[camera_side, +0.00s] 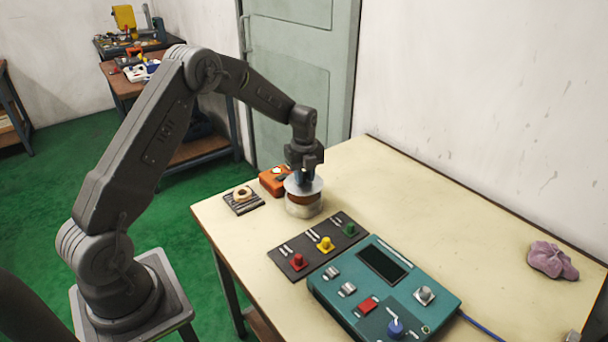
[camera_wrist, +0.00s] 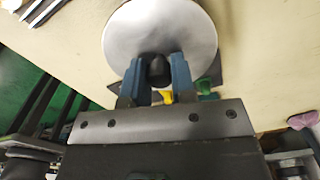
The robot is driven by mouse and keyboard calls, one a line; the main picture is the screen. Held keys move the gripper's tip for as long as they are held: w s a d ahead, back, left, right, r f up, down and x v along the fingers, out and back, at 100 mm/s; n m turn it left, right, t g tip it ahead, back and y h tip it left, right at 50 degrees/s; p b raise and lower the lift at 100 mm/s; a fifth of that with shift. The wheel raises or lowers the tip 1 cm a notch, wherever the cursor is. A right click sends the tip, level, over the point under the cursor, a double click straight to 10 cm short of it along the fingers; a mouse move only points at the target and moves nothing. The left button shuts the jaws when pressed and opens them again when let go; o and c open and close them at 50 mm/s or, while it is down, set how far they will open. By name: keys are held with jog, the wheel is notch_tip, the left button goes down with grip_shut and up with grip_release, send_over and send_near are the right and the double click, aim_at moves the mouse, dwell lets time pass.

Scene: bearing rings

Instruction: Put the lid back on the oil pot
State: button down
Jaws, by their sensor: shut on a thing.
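The lid (camera_side: 312,186) is a pale metal disc with a black knob; in the wrist view the lid (camera_wrist: 135,35) fills the top middle. My gripper (camera_wrist: 157,70) has its two blue fingers on either side of the knob and is shut on it. In the side view my gripper (camera_side: 304,174) points down over the oil pot (camera_side: 304,207), a round pale pot with a brown band near its top. The lid is level or nearly so, right over the pot. I cannot tell whether it touches the rim. The wrist view does not show the pot; the lid hides it.
An orange box (camera_side: 272,181) stands close behind the pot, and a dark ribbed plate with a ring (camera_side: 242,194) lies to its left. A dark panel with red, yellow and green knobs (camera_side: 318,250) and a teal control box (camera_side: 372,290) are in front. A pink cloth (camera_side: 550,260) lies right.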

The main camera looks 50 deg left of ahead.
aim_at(304, 182)
jog(key=shift+f, duration=0.4)
jog(key=shift+f, duration=0.35)
jog(key=shift+f, duration=1)
dwell(1.4)
jog(key=c, duration=0.9)
grip_release()
jog(key=shift+o, duration=0.2)
jog(key=shift+r, duration=3.75)
